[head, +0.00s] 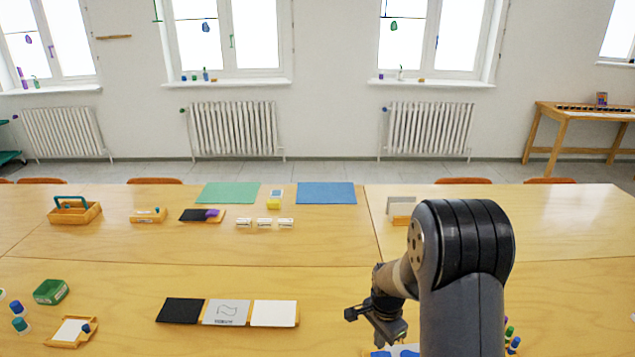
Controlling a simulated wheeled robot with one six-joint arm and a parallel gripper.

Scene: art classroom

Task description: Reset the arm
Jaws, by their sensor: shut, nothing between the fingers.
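My arm rises at the lower right of the head view and bends over to the left. My gripper (380,322) hangs over the near part of the wooden table (345,290), to the right of a row of three flat panels. It is small and dark here, and its fingers are shut with nothing seen between them. A blue and white item (395,352) shows partly below it at the bottom edge; I cannot tell whether they touch.
The black (180,310), grey (226,312) and white (274,314) panels lie left of my gripper. A green box (51,291) and a small tray (72,331) sit at the near left. Green (228,193) and blue (326,193) mats lie at the far edge.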

